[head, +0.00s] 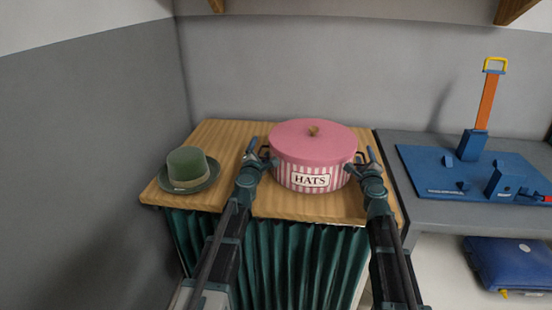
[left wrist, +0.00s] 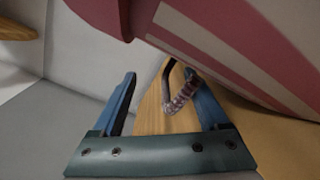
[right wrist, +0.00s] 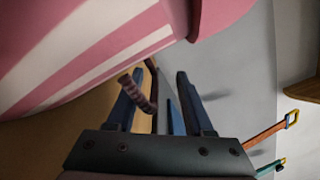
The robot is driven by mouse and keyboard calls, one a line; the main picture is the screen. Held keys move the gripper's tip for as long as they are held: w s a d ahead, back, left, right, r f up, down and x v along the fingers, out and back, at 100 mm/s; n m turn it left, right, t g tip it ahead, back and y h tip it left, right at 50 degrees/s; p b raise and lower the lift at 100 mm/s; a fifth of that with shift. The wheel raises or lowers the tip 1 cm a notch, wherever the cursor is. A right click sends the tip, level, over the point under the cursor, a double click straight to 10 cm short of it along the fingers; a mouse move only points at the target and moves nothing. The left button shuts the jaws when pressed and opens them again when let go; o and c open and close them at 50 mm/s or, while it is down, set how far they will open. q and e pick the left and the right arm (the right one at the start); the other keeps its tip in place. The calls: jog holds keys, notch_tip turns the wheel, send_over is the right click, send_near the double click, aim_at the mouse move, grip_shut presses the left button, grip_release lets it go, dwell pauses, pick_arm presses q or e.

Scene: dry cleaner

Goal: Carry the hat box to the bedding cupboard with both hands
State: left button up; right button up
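The hat box (head: 312,160) is round, with a plain pink lid, pink and white stripes and a "HATS" label. It stands upright on a wooden top (head: 222,135) and has a dark handle on each side. My left gripper (head: 262,153) is at its left side, fingers apart; in the left wrist view the left handle (left wrist: 180,97) shows between the fingers, nearer the right one. My right gripper (head: 361,159) is at its right side, also open; in the right wrist view the right handle (right wrist: 138,92) is close to the left finger. I cannot tell whether either touches.
A green hat (head: 187,166) lies left of the box. A green curtain (head: 290,255) hangs below the wooden top. To the right, a grey counter (head: 450,206) carries a blue board (head: 445,180) with an orange-handled device. A blue case (head: 510,263) lies below. Walls close the left and back.

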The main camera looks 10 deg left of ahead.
pick_arm(q)
jog(key=shift+s, duration=0.1)
jog(key=s, duration=1.2)
jog(key=shift+w, duration=0.1)
pick_arm(e)
jog(key=o, duration=0.5)
jog(key=shift+s, duration=0.1)
jog(key=s, duration=1.2)
jog(key=shift+w, duration=0.1)
